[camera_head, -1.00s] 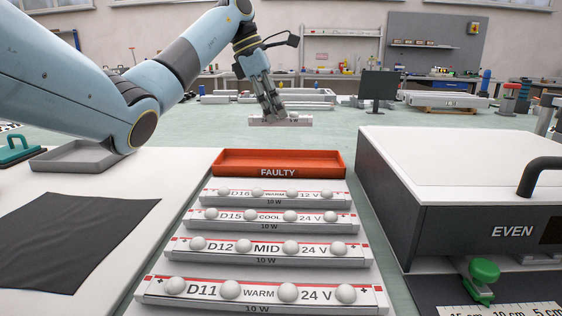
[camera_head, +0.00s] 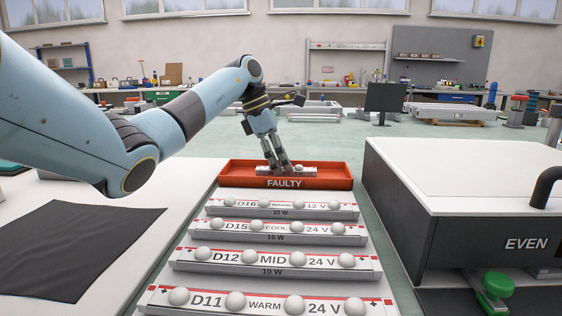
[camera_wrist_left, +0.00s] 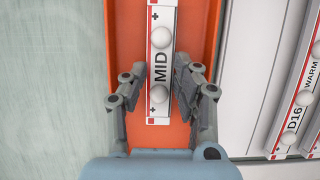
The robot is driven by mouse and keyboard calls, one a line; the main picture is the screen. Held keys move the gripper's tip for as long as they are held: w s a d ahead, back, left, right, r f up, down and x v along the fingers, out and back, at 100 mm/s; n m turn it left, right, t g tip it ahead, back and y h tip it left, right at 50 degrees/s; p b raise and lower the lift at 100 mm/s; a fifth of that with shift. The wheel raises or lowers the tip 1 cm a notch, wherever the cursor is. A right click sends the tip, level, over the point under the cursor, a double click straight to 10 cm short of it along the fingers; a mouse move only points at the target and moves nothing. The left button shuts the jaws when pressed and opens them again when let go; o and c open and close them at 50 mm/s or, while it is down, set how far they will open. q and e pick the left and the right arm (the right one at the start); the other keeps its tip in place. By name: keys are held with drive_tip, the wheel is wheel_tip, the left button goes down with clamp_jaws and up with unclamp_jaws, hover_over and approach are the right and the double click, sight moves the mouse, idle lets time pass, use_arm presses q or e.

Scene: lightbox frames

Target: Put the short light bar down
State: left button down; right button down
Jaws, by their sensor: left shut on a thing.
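The short light bar (camera_head: 298,171) is white with domed lamps and is at the orange tray marked FAULTY (camera_head: 318,183) in the head view. My left gripper (camera_head: 277,169) points down with its fingers shut on this bar. In the left wrist view the bar (camera_wrist_left: 161,20) carries the word MID and lies lengthwise within the tray's outline. The gripper's fingers (camera_wrist_left: 162,82) are on both its long sides. I cannot tell whether its underside touches the tray floor. My right gripper is not in view.
Several longer light bars, labelled D16, D15 (camera_head: 290,239), D12 and D11, lie in rows in front of the tray. A large box marked EVEN (camera_head: 470,240) stands at the right. A black cloth (camera_head: 75,245) lies on the white surface at the left.

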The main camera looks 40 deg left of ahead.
use_arm(q)
drive_tip(key=c, duration=1)
unclamp_jaws()
drive_tip(key=p+v, duration=0.1)
drive_tip(key=v, duration=1.1)
drive_tip(key=shift+r, duration=0.1)
